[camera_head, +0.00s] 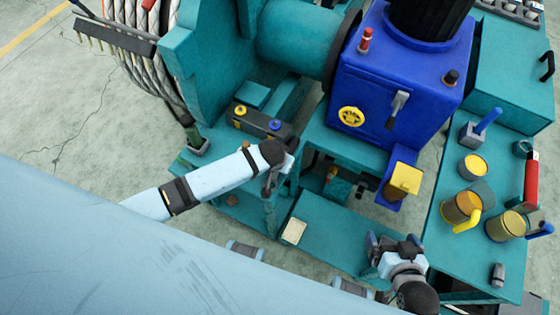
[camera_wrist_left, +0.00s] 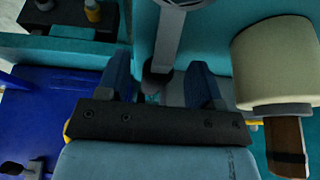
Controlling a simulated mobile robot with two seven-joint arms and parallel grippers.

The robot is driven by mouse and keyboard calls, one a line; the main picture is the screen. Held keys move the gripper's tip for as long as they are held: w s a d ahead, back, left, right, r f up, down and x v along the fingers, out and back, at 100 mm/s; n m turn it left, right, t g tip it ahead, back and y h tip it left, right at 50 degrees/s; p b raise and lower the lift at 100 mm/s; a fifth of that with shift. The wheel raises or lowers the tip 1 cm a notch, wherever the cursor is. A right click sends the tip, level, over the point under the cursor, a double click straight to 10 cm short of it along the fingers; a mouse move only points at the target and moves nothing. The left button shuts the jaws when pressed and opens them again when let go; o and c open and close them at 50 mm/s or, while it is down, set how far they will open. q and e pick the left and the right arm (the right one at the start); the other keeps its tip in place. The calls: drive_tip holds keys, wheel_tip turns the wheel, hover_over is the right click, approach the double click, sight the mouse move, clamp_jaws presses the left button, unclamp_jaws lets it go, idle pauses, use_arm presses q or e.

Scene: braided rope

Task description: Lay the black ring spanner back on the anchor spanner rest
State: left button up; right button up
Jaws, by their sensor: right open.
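I cannot make out the black ring spanner or the anchor spanner rest for certain. My left gripper (camera_head: 274,178) is at the teal machine frame (camera_head: 335,240), in front of the dark box with a yellow and a blue knob. In the left wrist view its two fingers (camera_wrist_left: 160,85) stand apart. A grey bar with a rounded top end (camera_wrist_left: 172,40) reaches down to the gap between them; whether they grip it I cannot tell. My right gripper (camera_head: 393,243) is open, with nothing seen between its fingers, above the low teal deck at lower right.
A blue housing (camera_head: 375,85) with a yellow handwheel (camera_head: 351,117) and a grey lever (camera_head: 398,108) stands behind. A teal bench (camera_head: 450,245) at right carries tins and a red cylinder (camera_head: 531,180). Rope and a pronged rack (camera_head: 115,38) are upper left. A cream cylinder (camera_wrist_left: 275,60) shows in the left wrist view.

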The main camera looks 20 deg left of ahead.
drive_tip(key=shift+w, duration=0.15)
use_arm(q)
drive_tip(key=shift+r, duration=0.3)
drive_tip(key=p+v, duration=0.2)
drive_tip(key=v, duration=0.9)
drive_tip(key=s+a+r+t+h, duration=0.1)
drive_tip(key=s+t, duration=0.5)
drive_tip(key=s, duration=0.6)
drive_tip(key=shift+s+a+r+m+h, duration=0.2)
drive_tip(key=shift+a+r+m+h, duration=0.2)
drive_tip(key=shift+a+h, duration=0.65)
use_arm(e)
drive_tip(key=shift+r, duration=0.75)
use_arm(q)
drive_tip(key=shift+a, duration=0.1)
use_arm(e)
drive_tip(key=shift+r, duration=0.1)
